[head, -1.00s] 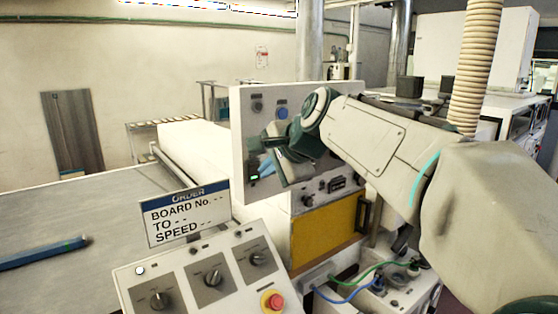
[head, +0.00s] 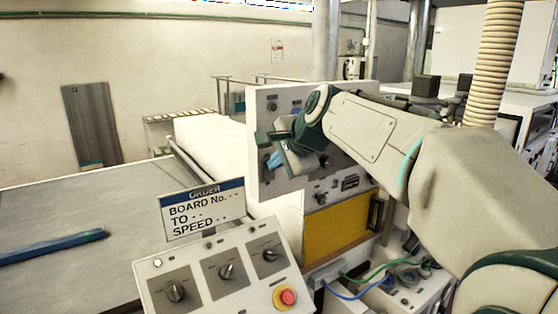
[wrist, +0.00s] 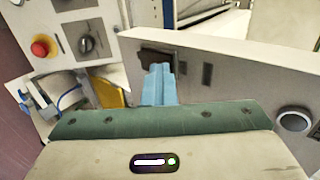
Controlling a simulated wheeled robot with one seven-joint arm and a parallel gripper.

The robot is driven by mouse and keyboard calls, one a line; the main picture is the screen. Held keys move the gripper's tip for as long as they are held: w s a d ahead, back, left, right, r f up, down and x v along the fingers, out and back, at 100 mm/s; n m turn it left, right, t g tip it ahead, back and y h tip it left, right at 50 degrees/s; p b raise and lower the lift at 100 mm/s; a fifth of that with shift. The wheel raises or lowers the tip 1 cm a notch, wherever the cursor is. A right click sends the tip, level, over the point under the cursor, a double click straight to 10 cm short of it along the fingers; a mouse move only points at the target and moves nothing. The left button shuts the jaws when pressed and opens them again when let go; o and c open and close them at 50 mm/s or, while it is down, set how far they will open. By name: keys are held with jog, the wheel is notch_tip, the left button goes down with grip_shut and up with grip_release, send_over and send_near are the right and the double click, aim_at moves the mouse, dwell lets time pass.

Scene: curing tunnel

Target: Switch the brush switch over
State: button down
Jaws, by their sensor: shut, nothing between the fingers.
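A white upright panel (head: 255,120) stands behind my gripper (head: 273,160) in the head view, with small round controls along its top. My gripper's blue fingers are together and empty, in front of the panel's face. In the wrist view the fingers (wrist: 158,72) point at a dark rectangular fitting (wrist: 150,52) on the panel and partly cover it. A smaller dark fitting (wrist: 207,75) and a round silver-rimmed button (wrist: 295,121) lie to its right. No label is readable, so I cannot tell which control is the brush switch, nor whether the fingers touch the panel.
A sloping console (head: 205,260) with several black knobs and a red stop button (head: 285,297) stands in front. An order sign (head: 202,210) rises behind it. A yellow door (head: 335,228) and blue and green cables are below the panel. A conveyor bed (head: 60,215) is left.

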jog(key=shift+w+a+r, duration=0.1)
jog(key=shift+a+r, duration=0.05)
jog(key=shift+r, duration=0.5)
jog(key=shift+w+a+r+p, duration=0.15)
jog(key=shift+r+p, duration=0.5)
jog(key=shift+p, duration=0.15)
jog(key=shift+s+d+f+b, duration=0.15)
jog(key=shift+s+d+b, duration=0.1)
jog(key=shift+s+b, duration=0.1)
jog(key=b+v, duration=0.2)
jog(key=v, duration=1)
jog(key=s+d+f+n+g+h, duration=0.1)
jog(key=s+d+f+n+h, duration=0.1)
jog(key=s+f, duration=0.4)
jog(key=s+d+f+n+g+h, duration=0.1)
jog(key=s+d+f+n, duration=0.4)
jog(key=f, duration=1.1)
jog(key=s+d+f+n+g+h, duration=0.2)
jog(key=s+f, duration=0.6)
jog(key=f, duration=0.4)
jog(key=shift+s+d+n+g+h, duration=0.35)
jog(key=shift+d+n, duration=0.55)
jog(key=shift+n, duration=0.3)
jog(key=shift+d, duration=0.15)
